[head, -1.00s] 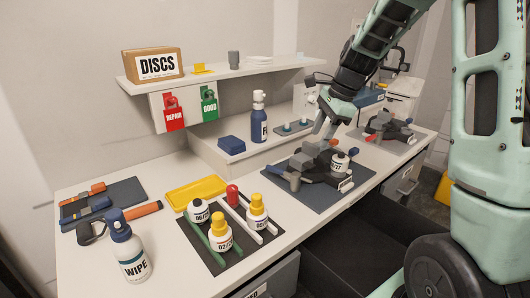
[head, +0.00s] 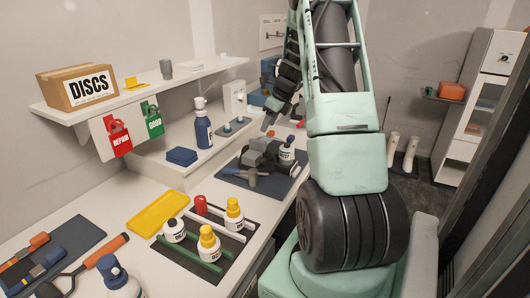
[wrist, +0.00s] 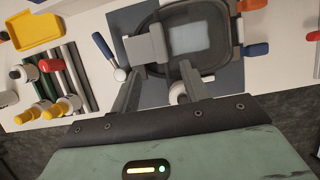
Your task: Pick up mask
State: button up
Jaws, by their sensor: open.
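A dark rounded frame with a pale grey-blue pane (wrist: 190,40), which looks like the mask, lies below my gripper in the wrist view. A grey block (wrist: 146,48) overlaps its left side. In the head view the dark grey assembly (head: 262,152) sits on a dark mat (head: 243,184), and I cannot separate the mask clearly there. My gripper (wrist: 158,95) is open, its two fingers apart, with nothing held. In the head view my gripper (head: 269,119) hangs above and just behind the assembly.
A white bottle (head: 287,155) stands at the assembly's right side. A blue-handled lever (wrist: 103,46) sticks out on the left. A shelf (head: 150,88) overhangs the bench's back.

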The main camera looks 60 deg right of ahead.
aim_at(260, 141)
jog(key=shift+p+x, duration=1.4)
jog(key=shift+x, duration=2.95)
jog(key=shift+w+d+r, duration=0.1)
grip_shut()
